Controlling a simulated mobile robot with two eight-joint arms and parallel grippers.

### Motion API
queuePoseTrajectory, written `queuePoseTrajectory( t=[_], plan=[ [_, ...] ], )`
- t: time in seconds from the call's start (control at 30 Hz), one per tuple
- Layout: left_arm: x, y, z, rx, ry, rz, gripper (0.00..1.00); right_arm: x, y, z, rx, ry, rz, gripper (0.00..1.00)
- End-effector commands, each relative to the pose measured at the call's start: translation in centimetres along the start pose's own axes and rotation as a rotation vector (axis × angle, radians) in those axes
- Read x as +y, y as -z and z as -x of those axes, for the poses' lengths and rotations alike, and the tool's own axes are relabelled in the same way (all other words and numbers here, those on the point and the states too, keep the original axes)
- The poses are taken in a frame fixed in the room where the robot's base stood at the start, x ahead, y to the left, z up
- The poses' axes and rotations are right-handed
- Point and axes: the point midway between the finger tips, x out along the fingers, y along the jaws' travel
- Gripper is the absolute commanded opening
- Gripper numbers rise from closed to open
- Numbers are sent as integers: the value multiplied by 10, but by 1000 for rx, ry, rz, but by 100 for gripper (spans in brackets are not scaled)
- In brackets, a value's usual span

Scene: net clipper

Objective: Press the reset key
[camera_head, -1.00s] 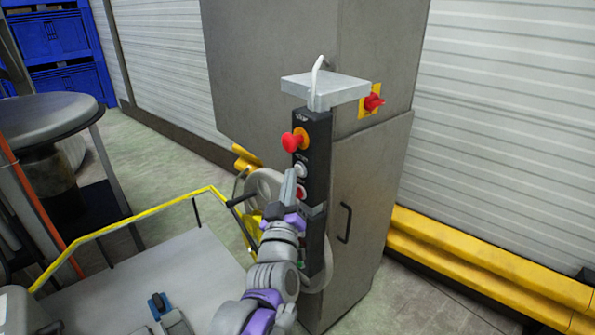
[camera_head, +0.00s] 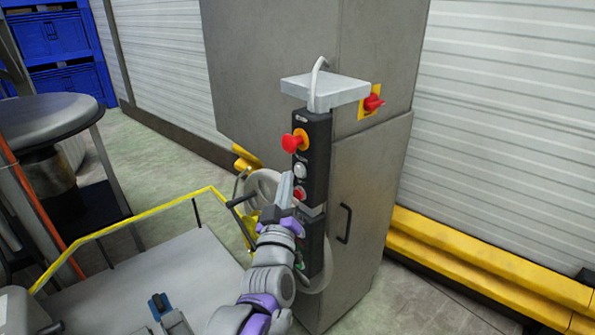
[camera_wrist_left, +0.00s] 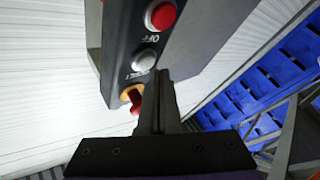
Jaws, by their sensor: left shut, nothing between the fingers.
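A tall black control box (camera_head: 314,165) hangs on the grey cabinet. It carries a red mushroom button (camera_head: 295,142) on an orange ring, a white button (camera_head: 300,171) below it, and a red button (camera_head: 299,194) lower down. In the left wrist view the panel looks inverted; the white button (camera_wrist_left: 145,60), with lettering beside it that seems to read RESET, sits between the red OFF button (camera_wrist_left: 160,15) and the mushroom button (camera_wrist_left: 134,97). My left gripper (camera_head: 286,186) is shut and empty, its tips close in front of the panel; touching is not visible. My right gripper is not seen.
A grey bracket (camera_head: 325,88) juts out above the box. A red switch (camera_head: 372,102) is on the cabinet's side. A yellow rail (camera_head: 130,226) and a grey handwheel (camera_head: 262,186) are at the left. Yellow barriers (camera_head: 480,265) run along the right wall.

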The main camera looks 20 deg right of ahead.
Motion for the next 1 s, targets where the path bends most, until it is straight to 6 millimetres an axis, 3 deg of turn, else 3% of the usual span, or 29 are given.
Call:
queuePoseTrajectory(
  t=[0.43,1.0],
  plan=[
    [-4,4,5,1,1,0,0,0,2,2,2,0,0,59],
    [-27,27,37,0,0,0,0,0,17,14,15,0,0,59]
  ],
)
